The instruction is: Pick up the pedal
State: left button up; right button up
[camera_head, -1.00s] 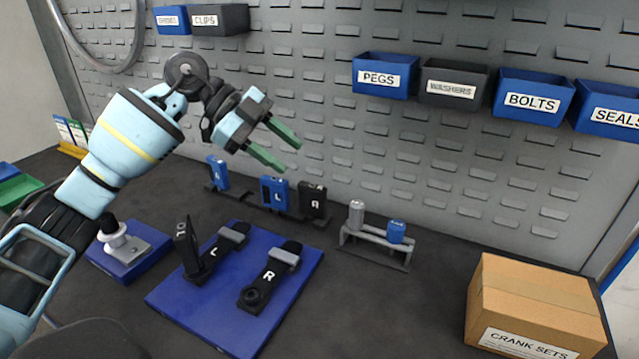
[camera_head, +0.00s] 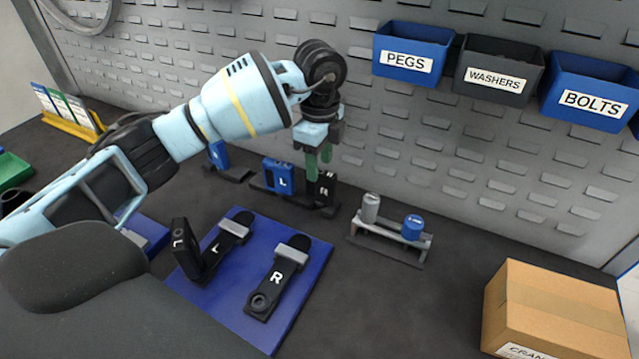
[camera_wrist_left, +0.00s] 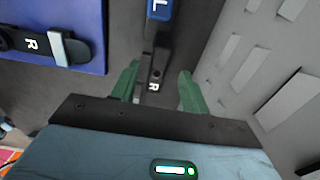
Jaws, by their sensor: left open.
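A black pedal marked R (camera_head: 325,190) stands upright in a dark rack (camera_head: 290,201) at the back of the bench. A blue pedal marked L (camera_head: 279,178) stands beside it on the left. My left gripper (camera_head: 319,166) points down at the black pedal, its green fingers open and partly in front of it. In the left wrist view the black pedal (camera_wrist_left: 155,78) shows between the open fingers (camera_wrist_left: 156,90), with the blue pedal (camera_wrist_left: 160,10) beyond. Whether the fingers touch the pedal cannot be told. My right gripper is not in view.
A blue mat (camera_head: 220,300) bears two black cranks, L (camera_head: 215,246) and R (camera_head: 276,278); a black pedal (camera_head: 185,249) stands at crank L. A grey stand (camera_head: 390,243) holds two cylinders. A cardboard box (camera_head: 550,310) is at right. Bins hang on the pegboard.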

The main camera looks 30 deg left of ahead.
aim_at(321, 187)
pick_arm(q)
jog(key=shift+f, duration=0.95)
jog(key=shift+s+d+f, duration=0.1)
jog(key=shift+d+f, duration=0.05)
jog(key=shift+f, duration=1.15)
jog(key=shift+s+d+f, duration=0.1)
jog(key=shift+f, duration=1.15)
grip_shut()
